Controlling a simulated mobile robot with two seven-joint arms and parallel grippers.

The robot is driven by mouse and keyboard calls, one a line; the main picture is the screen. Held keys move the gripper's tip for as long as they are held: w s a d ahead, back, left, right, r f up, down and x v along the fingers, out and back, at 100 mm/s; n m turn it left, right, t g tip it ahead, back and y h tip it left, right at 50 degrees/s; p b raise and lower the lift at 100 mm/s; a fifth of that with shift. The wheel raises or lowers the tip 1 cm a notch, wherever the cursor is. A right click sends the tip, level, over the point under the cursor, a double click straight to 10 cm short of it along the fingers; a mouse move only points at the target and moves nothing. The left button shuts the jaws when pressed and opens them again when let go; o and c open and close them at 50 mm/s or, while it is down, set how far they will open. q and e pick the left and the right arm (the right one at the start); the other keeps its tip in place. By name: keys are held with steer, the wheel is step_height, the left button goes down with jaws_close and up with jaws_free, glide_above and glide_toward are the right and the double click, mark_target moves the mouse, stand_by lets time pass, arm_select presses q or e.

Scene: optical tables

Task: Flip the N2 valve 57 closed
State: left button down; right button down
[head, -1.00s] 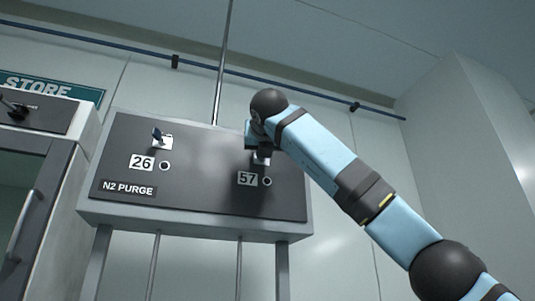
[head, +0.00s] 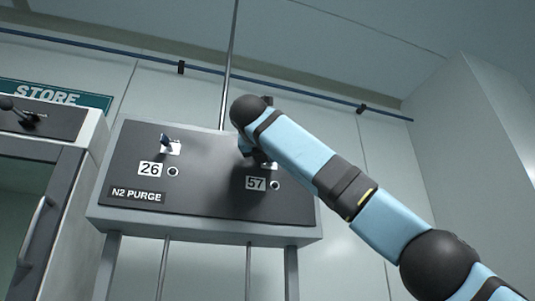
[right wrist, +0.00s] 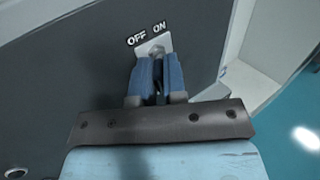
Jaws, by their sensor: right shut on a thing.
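The valve 57 switch has a pale plate marked OFF and ON, which shows in the right wrist view (right wrist: 153,47). In the head view part of the plate (head: 265,164) shows above the label 57 (head: 255,183). My right gripper (right wrist: 158,64) is shut on the valve 57 lever, with its blue fingers just in front of the plate. The fingers hide most of the lever, so I cannot tell which way it leans. In the head view my right wrist and forearm cover the upper part of the switch. My left gripper is in neither view.
A STORE cabinet (head: 40,137) with a dark lever stands at the far left.

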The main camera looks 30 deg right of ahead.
steer(key=c, duration=1.2)
jaws_free()
steer(key=b+v, duration=0.3)
steer(key=v, duration=1)
steer(key=shift+s+a+b, duration=0.25)
steer(key=shift+a+b, duration=0.05)
